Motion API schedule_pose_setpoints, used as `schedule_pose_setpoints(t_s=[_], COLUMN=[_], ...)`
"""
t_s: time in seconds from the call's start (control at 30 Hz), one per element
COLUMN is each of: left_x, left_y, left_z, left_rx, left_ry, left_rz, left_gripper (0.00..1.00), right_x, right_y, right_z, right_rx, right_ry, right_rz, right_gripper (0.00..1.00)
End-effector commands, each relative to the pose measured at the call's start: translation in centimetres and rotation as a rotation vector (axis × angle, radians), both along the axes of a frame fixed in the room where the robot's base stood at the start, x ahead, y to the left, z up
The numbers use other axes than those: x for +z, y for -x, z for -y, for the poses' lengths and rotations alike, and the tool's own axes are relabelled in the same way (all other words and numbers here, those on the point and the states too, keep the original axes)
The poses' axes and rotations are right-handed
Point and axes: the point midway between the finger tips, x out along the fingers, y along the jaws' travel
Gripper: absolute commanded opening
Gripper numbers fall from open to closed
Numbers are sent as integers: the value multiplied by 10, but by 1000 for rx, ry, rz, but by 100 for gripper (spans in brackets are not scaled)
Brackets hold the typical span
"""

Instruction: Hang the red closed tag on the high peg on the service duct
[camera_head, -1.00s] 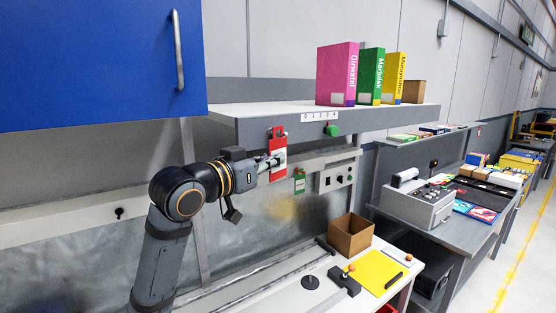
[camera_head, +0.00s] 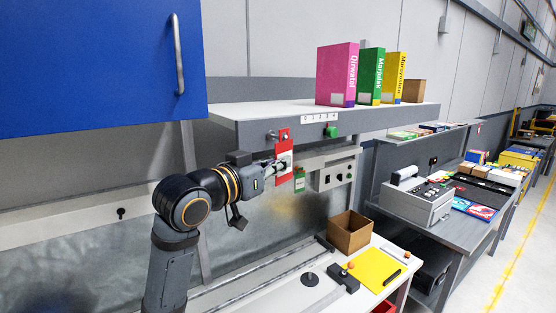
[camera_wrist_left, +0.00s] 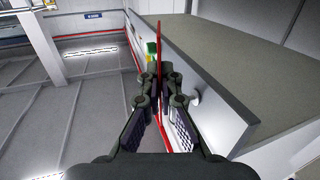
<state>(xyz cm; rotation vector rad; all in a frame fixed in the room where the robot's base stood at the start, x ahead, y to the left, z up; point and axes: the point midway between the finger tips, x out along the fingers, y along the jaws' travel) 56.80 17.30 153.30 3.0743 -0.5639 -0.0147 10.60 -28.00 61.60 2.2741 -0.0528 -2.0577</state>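The red tag (camera_head: 284,148) is held upright by my left gripper (camera_head: 280,168) in front of the grey shelf-like duct (camera_head: 250,130). In the left wrist view the tag (camera_wrist_left: 159,60) shows edge-on, between the two fingers of the left gripper (camera_wrist_left: 162,100). A short grey peg (camera_head: 271,135) sticks out of the duct's front face, just left of the tag's top. In the wrist view a pale round-ended peg (camera_wrist_left: 194,97) stands right of the fingers, apart from the tag. The tag's hole cannot be made out. My right gripper does not show.
A green block (camera_head: 331,132) sits on the duct's front face, and a green tag (camera_head: 299,181) hangs lower. A control box (camera_head: 336,175) is right of it. Books stand on top. A blue cabinet (camera_head: 90,60) is at upper left. The bench below holds an open box (camera_head: 350,232).

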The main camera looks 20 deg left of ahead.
Motion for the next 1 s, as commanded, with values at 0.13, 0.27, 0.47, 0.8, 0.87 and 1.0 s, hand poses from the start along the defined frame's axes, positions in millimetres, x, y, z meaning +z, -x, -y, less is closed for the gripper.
schedule_pose_setpoints(t_s=[0.13,0.27,0.47,0.8,0.87,1.0], left_x=[4,6,6,6,7,7], left_y=[3,6,8,9,10,13], left_z=[4,7,9,11,13,17], left_rx=[-2,-1,0,-1,-1,-2], left_ry=[1,1,1,2,1,2], left_rz=[1,1,1,0,1,2], left_gripper=[0,0,0,0,0,0], right_x=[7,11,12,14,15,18], right_y=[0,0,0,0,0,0], right_z=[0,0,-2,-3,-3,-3], right_rx=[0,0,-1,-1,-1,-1], right_ry=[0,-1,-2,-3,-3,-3], right_rz=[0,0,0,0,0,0], right_gripper=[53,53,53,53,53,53])
